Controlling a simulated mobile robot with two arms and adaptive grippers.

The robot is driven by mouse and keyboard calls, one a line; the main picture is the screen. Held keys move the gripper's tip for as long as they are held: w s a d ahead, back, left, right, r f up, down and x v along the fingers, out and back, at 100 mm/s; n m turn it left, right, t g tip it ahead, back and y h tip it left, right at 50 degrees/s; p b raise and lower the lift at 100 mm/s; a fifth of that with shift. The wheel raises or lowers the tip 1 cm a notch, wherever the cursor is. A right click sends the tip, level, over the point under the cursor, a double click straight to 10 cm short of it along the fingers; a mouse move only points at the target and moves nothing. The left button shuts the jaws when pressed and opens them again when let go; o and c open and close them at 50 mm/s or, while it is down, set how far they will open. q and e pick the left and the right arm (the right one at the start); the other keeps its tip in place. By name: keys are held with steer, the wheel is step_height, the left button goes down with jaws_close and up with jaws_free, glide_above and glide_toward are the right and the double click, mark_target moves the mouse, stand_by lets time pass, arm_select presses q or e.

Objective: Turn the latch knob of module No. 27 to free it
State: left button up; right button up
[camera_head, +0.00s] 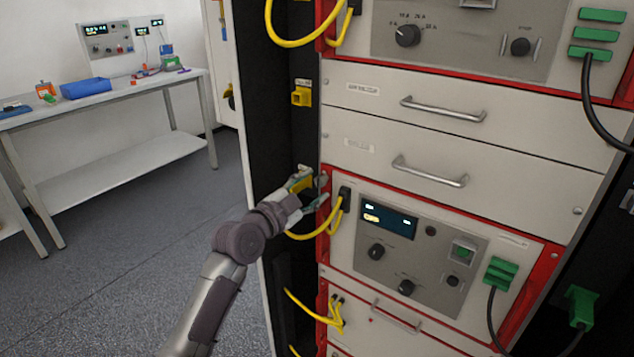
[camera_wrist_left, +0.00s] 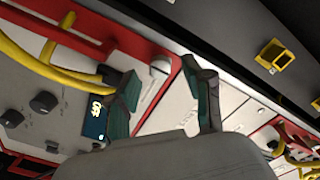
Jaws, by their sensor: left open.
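A module with a red frame (camera_head: 535,290), a grey panel and a lit display sits in the rack at mid height; its number is too small to read. In the left wrist view a pale round knob (camera_wrist_left: 160,68) stands at the edge of the red frame. It looks like the latch knob. My left gripper (camera_head: 313,190) is at the module's left edge. In the left wrist view its two fingers (camera_wrist_left: 163,88) are spread and empty, with the knob between and beyond their tips. I cannot tell whether either finger touches it. My right gripper is out of view.
A yellow cable (camera_head: 310,235) with a black plug (camera_head: 345,196) runs close beside the left gripper. A yellow socket (camera_head: 301,97) is on the dark rack post above. Plain drawers with metal handles (camera_head: 430,172) lie above the module. A workbench (camera_head: 110,92) stands far left.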

arm_select(q)
steer(key=shift+x, duration=1.2)
jaws_close()
